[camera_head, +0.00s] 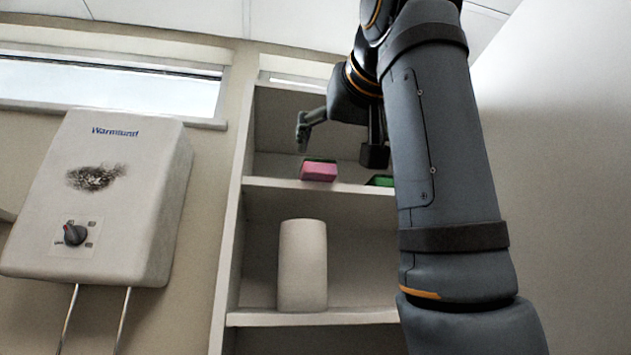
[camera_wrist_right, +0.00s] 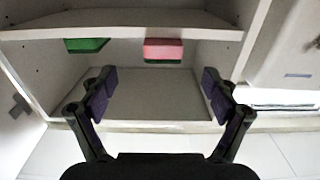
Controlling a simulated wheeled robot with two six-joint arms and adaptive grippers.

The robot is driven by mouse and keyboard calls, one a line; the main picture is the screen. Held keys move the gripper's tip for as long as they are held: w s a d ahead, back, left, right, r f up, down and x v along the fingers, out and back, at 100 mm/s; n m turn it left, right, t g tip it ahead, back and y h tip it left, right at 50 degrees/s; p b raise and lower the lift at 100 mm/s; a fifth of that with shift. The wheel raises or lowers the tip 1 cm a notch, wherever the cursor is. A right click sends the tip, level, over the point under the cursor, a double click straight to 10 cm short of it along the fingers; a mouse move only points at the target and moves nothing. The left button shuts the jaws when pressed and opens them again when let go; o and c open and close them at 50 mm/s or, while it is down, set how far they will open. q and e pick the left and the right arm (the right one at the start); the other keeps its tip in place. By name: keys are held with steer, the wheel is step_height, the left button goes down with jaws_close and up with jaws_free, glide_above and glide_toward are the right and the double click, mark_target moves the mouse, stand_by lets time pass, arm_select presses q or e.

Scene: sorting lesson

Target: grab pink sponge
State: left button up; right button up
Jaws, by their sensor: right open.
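The pink sponge (camera_head: 319,172) lies on the upper shelf of a white shelf unit, near its front edge. It also shows in the right wrist view (camera_wrist_right: 163,52), which looks upside down, with the sponge beyond the gap between the fingertips. My right gripper (camera_head: 338,142) is open and empty in front of that compartment, its fingers spread above and to either side of the sponge, not touching it. Both fingers show apart in the right wrist view (camera_wrist_right: 158,84). My left gripper is not in view.
A green sponge (camera_head: 381,181) lies right of the pink one, partly hidden by my arm; it also shows in the right wrist view (camera_wrist_right: 86,45). A white paper roll (camera_head: 302,266) stands on the lower shelf (camera_head: 300,318). A water heater (camera_head: 105,200) hangs at left.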

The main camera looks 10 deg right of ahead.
mark_target(321, 165)
steer(key=w+p, duration=0.1)
steer(key=w, duration=0.3)
steer(key=shift+a+r+p, duration=0.2)
steer(key=shift+a+p, duration=0.2)
steer(key=w, duration=0.2)
steer(key=shift+w+d+f, duration=0.2)
steer(key=shift+w+f, duration=0.2)
steer(key=p, duration=0.1)
steer(key=w+r+p, duration=0.1)
steer(key=shift+w+d+r+p, duration=0.1)
steer(key=shift+w+r+p, duration=0.05)
steer(key=shift+r+p, duration=0.2)
steer(key=shift+w+a+p, duration=0.2)
steer(key=shift+w+p, duration=0.55)
steer(key=shift+w, duration=0.25)
steer(key=shift+w+f, duration=0.2)
steer(key=shift+w, duration=0.1)
steer(key=shift+w+f, duration=0.1)
steer(key=shift+w, duration=0.05)
steer(key=shift+d, duration=0.1)
steer(key=shift+c, duration=0.6)
steer(key=shift+s, duration=0.2)
steer(key=c, duration=0.5)
steer(key=shift+c, duration=0.9)
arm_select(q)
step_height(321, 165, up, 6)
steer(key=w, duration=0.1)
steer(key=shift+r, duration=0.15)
